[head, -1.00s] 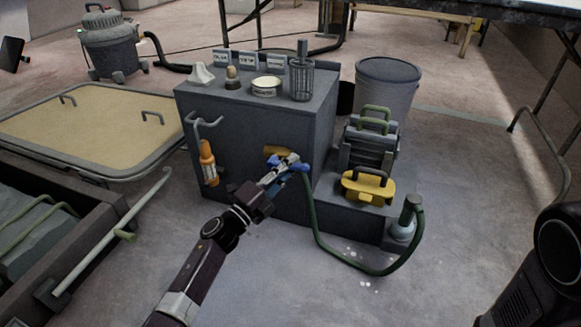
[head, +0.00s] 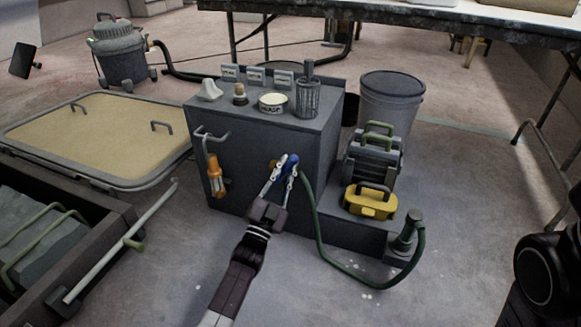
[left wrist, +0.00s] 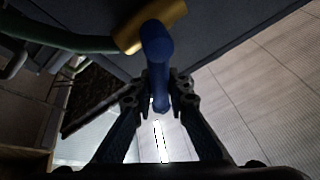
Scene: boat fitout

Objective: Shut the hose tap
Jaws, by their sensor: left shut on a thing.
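The hose tap is on the front face of the grey cabinet. Its blue handle (head: 291,161) shows in the head view, with a bit of brass body (head: 274,164) beside it. In the left wrist view the blue handle (left wrist: 157,50) hangs below the brass body (left wrist: 150,25). My left gripper (head: 284,170) is shut on the blue handle, with one finger on each side of it in the left wrist view (left wrist: 158,90). A green hose (head: 309,215) runs from the tap down to the floor. My right gripper is not in view; part of my right arm shows at the right edge.
An orange lamp (head: 215,176) hangs on a hook left of the tap. A yellow case (head: 369,205) stands on the low step to the right. A tin (head: 272,104) and a wire basket (head: 308,97) stand on the cabinet top (head: 225,108).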

